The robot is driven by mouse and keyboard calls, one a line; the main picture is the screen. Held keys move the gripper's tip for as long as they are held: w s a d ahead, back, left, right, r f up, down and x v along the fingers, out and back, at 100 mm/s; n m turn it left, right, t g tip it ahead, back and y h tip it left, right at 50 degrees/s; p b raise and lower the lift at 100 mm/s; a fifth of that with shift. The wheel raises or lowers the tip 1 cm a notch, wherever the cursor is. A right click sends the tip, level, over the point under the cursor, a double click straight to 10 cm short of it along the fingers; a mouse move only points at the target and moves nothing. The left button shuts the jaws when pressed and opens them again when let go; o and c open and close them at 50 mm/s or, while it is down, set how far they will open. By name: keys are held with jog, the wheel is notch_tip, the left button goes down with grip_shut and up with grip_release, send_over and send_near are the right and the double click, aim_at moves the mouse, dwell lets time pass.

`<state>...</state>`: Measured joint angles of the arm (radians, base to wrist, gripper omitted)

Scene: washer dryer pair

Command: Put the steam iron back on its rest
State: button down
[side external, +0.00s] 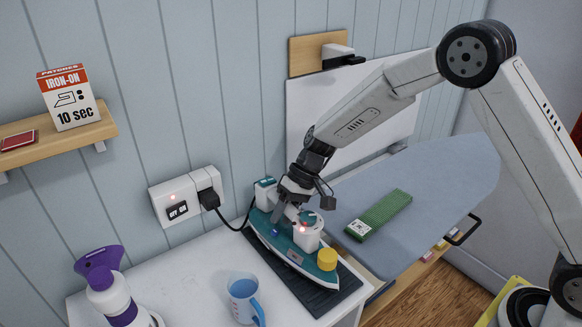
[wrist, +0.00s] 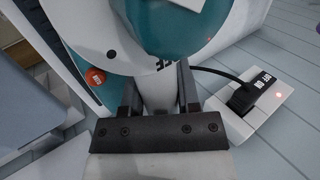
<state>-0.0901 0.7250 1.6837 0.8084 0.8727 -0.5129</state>
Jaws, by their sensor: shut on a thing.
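The steam iron (side external: 268,232) is teal and white with a yellow knob near its front. It lies flat, soleplate down, over the dark rest (side external: 335,294) on the white counter top. I cannot tell whether it touches the rest all along. My gripper (side external: 287,208) comes down on the iron from above and is shut on its pale handle. In the wrist view the two dark fingers (wrist: 158,90) stand either side of the handle, and the iron's teal and white body (wrist: 160,28) lies beyond. The handle is partly hidden by my gripper in the side view.
A wall socket (side external: 178,205) with a plugged black cord is at the left. A blue mug (side external: 243,298) and a purple-topped spray bottle (side external: 105,285) stand on the counter. The ironing board (side external: 440,175) bears a green item (side external: 380,215) at the right.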

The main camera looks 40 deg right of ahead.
jog(key=shift+w+f, duration=0.1)
jog(key=shift+f, duration=0.3)
dwell(0.7)
jog(key=shift+c, duration=1.2)
grip_release()
jog(key=shift+f, duration=0.2)
jog(key=shift+v, duration=4.05)
jog(key=s+d+f+t+h, duration=0.1)
jog(key=s+d+h, duration=0.2)
jog(key=s, duration=0.7)
jog(key=s+d+t+h, duration=0.1)
jog(key=s+d+h, duration=0.2)
jog(key=s+d, duration=0.3)
jog(key=s, duration=0.4)
jog(key=shift+d+f+t+h, duration=0.35)
jog(key=shift+t+h, duration=0.05)
